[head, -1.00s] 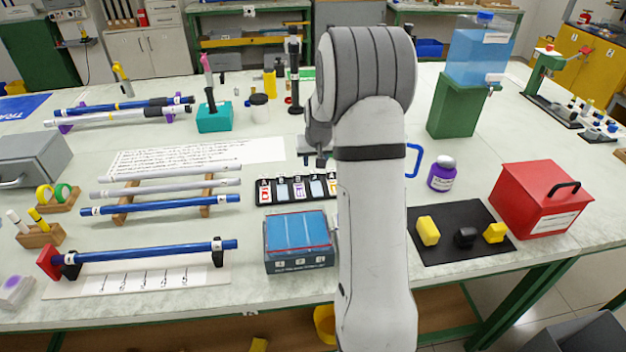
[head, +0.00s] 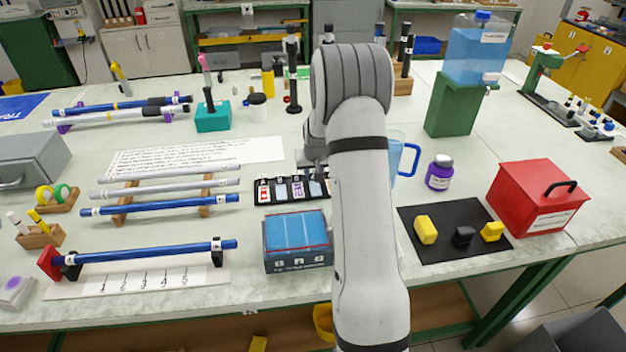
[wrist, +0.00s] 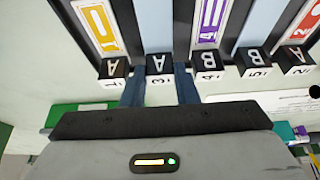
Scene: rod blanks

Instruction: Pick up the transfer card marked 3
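In the wrist view, black end blocks carry numbers that appear inverted. The block marked 3 (wrist: 160,65) belongs to a pale blue card (wrist: 155,25) between an orange-marked card (wrist: 97,22) and a purple-marked card (wrist: 210,22). My gripper (wrist: 159,84) is open, its two dark blue fingers on either side of the block marked 3. Whether they touch it is unclear. In the head view my gripper is largely hidden behind my arm above the rack.
A blue-topped box (head: 298,262) stands in front of the rack. A jug with a blue handle (head: 402,155) is just right of my arm. Rods on stands (head: 160,206) lie to the left. A black mat (head: 450,245) with small blocks lies to the right.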

